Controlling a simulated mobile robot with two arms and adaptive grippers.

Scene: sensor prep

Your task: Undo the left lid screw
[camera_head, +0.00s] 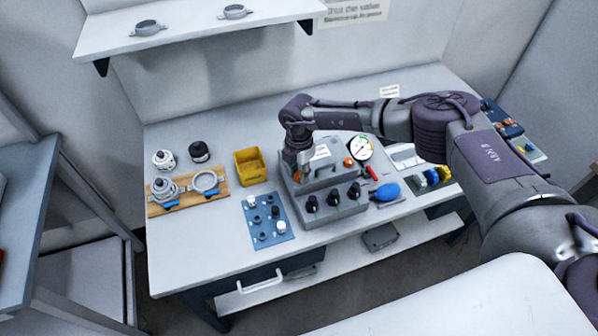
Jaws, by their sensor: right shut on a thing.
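The grey device (325,185) stands on the workbench, with a lid and handle on top and several black knobs on its front. An orange screw (348,162) shows on the right part of the lid. My right gripper (299,174) points down over the left part of the lid and is shut on the left lid screw, of which only a bit of orange shows; the fingers hide the rest. My left gripper is not in view.
A yellow bin (250,166), a blue tray (283,234) with small round parts and a wooden board (218,194) with fittings lie to the left. A gauge (360,148) and a blue bulb (386,193) are to the right. A shelf (190,30) hangs above. The bench's front left is clear.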

